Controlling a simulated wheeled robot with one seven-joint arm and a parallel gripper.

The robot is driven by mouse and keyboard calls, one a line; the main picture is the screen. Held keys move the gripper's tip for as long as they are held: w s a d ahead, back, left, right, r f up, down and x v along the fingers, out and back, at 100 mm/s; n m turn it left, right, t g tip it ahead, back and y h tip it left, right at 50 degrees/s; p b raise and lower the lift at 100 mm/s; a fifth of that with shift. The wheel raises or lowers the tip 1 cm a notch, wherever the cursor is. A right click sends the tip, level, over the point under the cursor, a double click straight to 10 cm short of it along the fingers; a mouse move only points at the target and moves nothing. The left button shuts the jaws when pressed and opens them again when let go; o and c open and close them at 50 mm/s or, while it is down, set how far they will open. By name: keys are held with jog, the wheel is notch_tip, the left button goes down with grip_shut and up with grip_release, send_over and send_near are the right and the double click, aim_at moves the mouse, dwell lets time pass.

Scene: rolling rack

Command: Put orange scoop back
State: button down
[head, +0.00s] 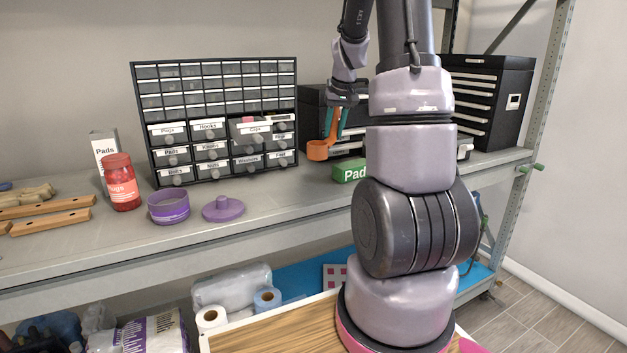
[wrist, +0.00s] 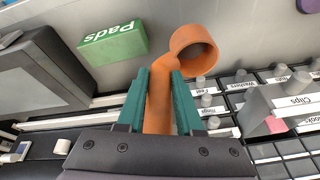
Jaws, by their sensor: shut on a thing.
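My gripper (head: 334,122) is shut on the handle of an orange scoop (head: 318,151), held in the air in front of the right side of the drawer cabinet (head: 137,100). In the wrist view, the teal fingers (wrist: 162,100) stand on either side of the handle, and the round cup of the scoop (wrist: 196,50) points beyond the fingertips. One labelled drawer, Clips (head: 250,127), sticks out of the cabinet with something pink in it; it also shows at the right of the wrist view (wrist: 292,103).
A green Pads box (head: 349,171) stands on the shelf below the scoop. A red jar (head: 120,185), an open purple container (head: 169,208) and a purple lid (head: 223,208) stand left. Black drawer chests (head: 500,100) stand right. The front shelf strip is mostly clear.

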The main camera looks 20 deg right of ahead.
notch_tip(320, 180, down, 10)
jog(key=shift+w+r, duration=0.1)
jog(key=shift+w, duration=0.05)
dwell(0.3)
jog(key=c, duration=0.6)
grip_release()
jog(key=shift+o, duration=0.2)
jog(key=v, duration=1.2)
jog(key=s+a+r+t+y, duration=0.1)
jog(key=s+a+r+t, duration=0.1)
jog(key=s+a+r, duration=0.8)
jog(key=s+a+r+m+t+y, duration=0.1)
jog(key=s+a+r, duration=0.1)
jog(key=s+a, duration=0.8)
jog(key=shift+s+a+r, duration=0.15)
jog(key=shift+s+r, duration=0.05)
jog(key=shift+s, duration=0.85)
